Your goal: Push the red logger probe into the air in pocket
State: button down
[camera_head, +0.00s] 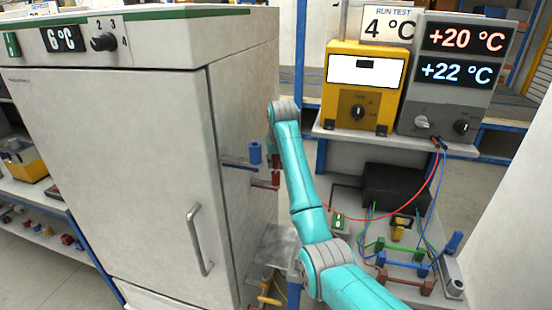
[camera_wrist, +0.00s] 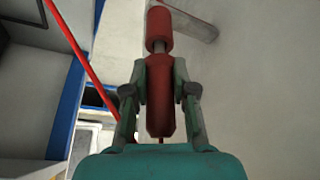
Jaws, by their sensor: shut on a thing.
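My gripper (camera_wrist: 160,90) is shut on the red logger probe (camera_wrist: 159,110), with one finger on each side of its body. A short metal pin shows at the probe's far end. Just beyond it, in line, is a red cylinder (camera_wrist: 158,32), which looks like the red pocket on its arm from the cabinet wall. I cannot tell how far the pin is inside it. In the head view the red pocket's arm (camera_head: 264,184) sticks out of the cabinet's right side. My arm mostly hides the gripper there.
A blue cylinder (camera_head: 255,152) stands on a blue arm just above the red one. The grey cabinet (camera_head: 120,150) fills the left. A red cable (camera_head: 418,200) runs from the grey display box (camera_head: 455,80). A bench with coloured clips and a black box (camera_head: 397,187) is at right.

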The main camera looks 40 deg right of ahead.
jog(key=shift+f, duration=0.2)
jog(key=c, duration=0.9)
grip_release()
jog(key=shift+o, duration=0.2)
jog(key=shift+r, duration=0.1)
jog(key=v, duration=0.7)
jog(key=shift+r, duration=0.15)
